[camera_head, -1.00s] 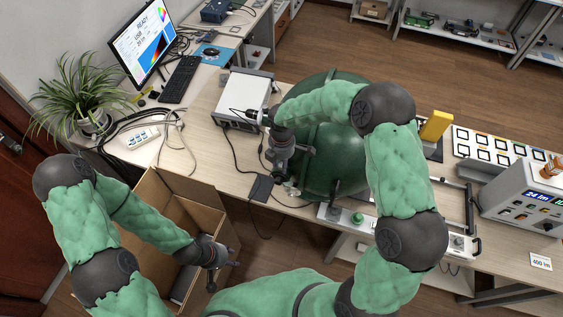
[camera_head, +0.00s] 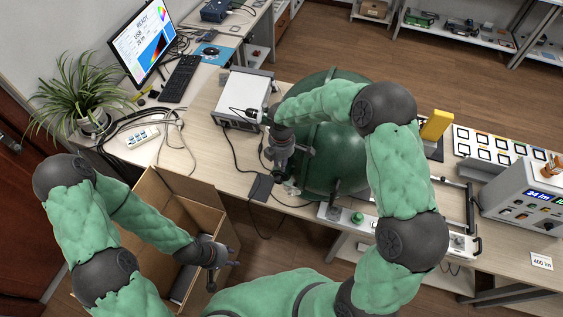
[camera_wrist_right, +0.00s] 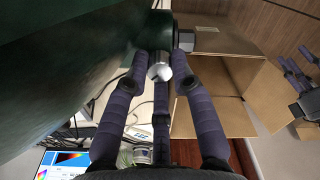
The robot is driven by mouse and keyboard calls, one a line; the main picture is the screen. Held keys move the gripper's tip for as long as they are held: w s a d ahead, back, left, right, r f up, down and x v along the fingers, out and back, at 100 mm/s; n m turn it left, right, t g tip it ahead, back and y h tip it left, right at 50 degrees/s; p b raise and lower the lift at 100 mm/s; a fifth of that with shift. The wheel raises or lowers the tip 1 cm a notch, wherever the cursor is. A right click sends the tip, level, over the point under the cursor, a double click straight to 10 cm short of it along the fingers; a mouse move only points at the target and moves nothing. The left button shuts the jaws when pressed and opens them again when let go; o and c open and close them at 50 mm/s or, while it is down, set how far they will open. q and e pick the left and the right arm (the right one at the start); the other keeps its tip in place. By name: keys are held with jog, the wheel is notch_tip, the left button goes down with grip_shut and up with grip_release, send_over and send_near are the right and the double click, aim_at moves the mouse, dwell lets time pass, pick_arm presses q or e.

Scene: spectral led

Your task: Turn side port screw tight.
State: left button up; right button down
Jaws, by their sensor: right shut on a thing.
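The large dark green sphere (camera_head: 335,150) stands on the bench and fills the left of the right wrist view (camera_wrist_right: 60,60). Its dark green side port (camera_wrist_right: 153,32) juts out at the top of that view. The side port screw (camera_wrist_right: 160,72), with a shiny silver round head, sits at the port between my fingers. My right gripper (camera_head: 282,168) is at the sphere's left side, its fingers shut around the screw (camera_wrist_right: 162,80). The screw is hidden in the head view. My left gripper (camera_head: 225,272) is open and empty beside the cardboard box.
An open cardboard box (camera_head: 222,228) stands below the bench edge at the left. A white instrument box (camera_head: 245,92) stands left of the sphere, with cables around it. A yellow block (camera_head: 436,125) and a measuring unit (camera_head: 525,195) are to the right.

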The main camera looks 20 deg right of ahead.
jog(key=m+b, duration=0.2)
jog(key=m, duration=0.1)
jog(key=shift+f+m, duration=0.15)
jog(key=shift+m, duration=0.25)
jog(key=m+b, duration=0.3)
jog(key=m, duration=0.2)
jog(key=shift+m, duration=0.3)
jog(key=m+b, duration=0.2)
jog(key=m, duration=0.3)
jog(key=shift+b, duration=0.35)
jog(key=m+b, duration=0.1)
jog(key=m, duration=0.3)
jog(key=shift+m, duration=0.4)
jog(key=c, duration=1.3)
grip_release()
jog(key=shift+r, duration=0.2)
